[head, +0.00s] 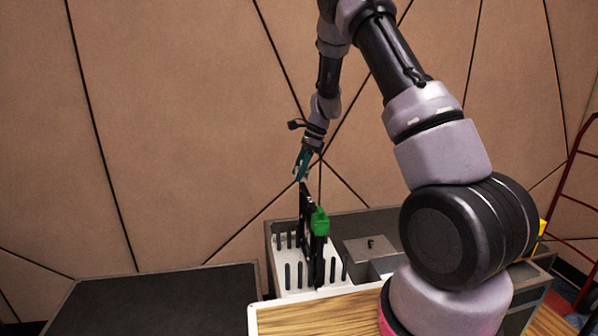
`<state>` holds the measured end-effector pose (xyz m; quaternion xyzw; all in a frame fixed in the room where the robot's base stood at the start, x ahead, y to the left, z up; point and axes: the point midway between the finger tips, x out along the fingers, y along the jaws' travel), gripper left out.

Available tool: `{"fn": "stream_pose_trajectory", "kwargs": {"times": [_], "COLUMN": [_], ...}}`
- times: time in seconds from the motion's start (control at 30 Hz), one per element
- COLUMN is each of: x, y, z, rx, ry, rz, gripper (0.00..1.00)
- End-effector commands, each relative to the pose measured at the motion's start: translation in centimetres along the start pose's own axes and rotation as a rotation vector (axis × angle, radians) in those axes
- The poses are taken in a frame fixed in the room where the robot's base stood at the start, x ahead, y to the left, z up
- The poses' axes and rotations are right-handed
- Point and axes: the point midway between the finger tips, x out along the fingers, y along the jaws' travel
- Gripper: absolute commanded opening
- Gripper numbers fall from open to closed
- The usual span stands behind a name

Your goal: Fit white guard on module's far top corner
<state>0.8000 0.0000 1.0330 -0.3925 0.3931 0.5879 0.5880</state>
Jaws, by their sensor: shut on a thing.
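The module (305,222) is a thin black panel standing upright in a white slotted rack (287,250). A green guard (320,222) sits on its near top corner. My gripper (300,176), with teal fingers, points down just above the module's far top corner. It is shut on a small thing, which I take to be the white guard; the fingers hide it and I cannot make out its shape. I cannot tell whether it touches the module's corner.
The rack stands in a grey case (375,222) beside a grey block with a black knob (370,243). A wood-topped surface (320,316) lies in front. A dark flat top (160,300) at left is bare. A red ladder-like frame (575,185) stands at far right.

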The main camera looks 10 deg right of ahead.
Motion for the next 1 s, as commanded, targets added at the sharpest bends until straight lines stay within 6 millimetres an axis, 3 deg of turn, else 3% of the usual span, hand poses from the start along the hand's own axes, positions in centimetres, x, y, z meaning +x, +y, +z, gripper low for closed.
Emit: {"fn": "stream_pose_trajectory", "kwargs": {"times": [1.0], "x": [3.4], "y": [0.0], "z": [-1.4], "rx": [0.000], "ry": [0.000], "rz": [0.000], "gripper": [0.04]}}
